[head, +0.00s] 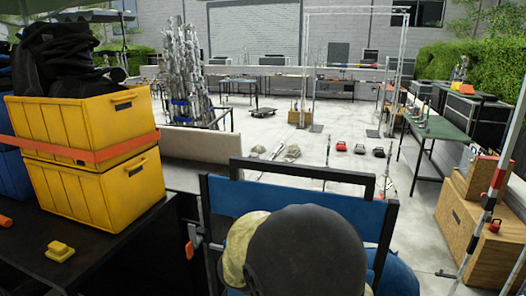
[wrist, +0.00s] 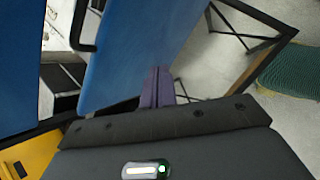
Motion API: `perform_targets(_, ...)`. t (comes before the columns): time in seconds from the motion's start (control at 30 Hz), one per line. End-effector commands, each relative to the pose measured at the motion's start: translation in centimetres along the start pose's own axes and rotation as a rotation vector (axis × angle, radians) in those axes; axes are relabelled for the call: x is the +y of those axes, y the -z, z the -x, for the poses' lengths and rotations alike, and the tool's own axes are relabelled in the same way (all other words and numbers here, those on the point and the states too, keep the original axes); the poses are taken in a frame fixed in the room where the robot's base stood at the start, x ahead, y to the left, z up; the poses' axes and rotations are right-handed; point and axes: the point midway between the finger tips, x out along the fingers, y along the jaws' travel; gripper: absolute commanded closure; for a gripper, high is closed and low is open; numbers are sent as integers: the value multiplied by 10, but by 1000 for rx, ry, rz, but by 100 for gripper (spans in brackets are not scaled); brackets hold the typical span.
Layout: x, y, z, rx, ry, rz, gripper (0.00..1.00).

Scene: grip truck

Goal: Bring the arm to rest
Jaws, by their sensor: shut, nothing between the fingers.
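My gripper (wrist: 157,88) shows in the wrist view, beyond its dark grey body with a small lit lamp. Its two narrow purplish fingers lie together, shut, with nothing seen between them. The fingers point toward blue panels (wrist: 128,50) in dark frames; whether they touch cannot be told. In the head view I cannot make out my gripper. A dark rounded shape, which looks like part of my arm, fills the bottom centre and hides part of a blue panel (head: 236,200) in a dark frame.
Two stacked yellow crates (head: 95,185) with an orange band stand on a black table at the left. A small yellow item (head: 60,251) lies there. Concrete floor (head: 262,130) is partly clear beyond.

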Motion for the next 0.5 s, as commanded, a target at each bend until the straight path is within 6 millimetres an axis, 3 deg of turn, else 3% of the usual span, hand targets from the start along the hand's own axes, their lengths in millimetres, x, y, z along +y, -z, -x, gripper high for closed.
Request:
perform_targets(0.03,-19,-11,-7,30,46,-126,100)
perform_targets(0.2,-75,-33,-15,111,194,-572,100)
perform_targets(0.5,-157,-53,-10,167,411,-1371,100)
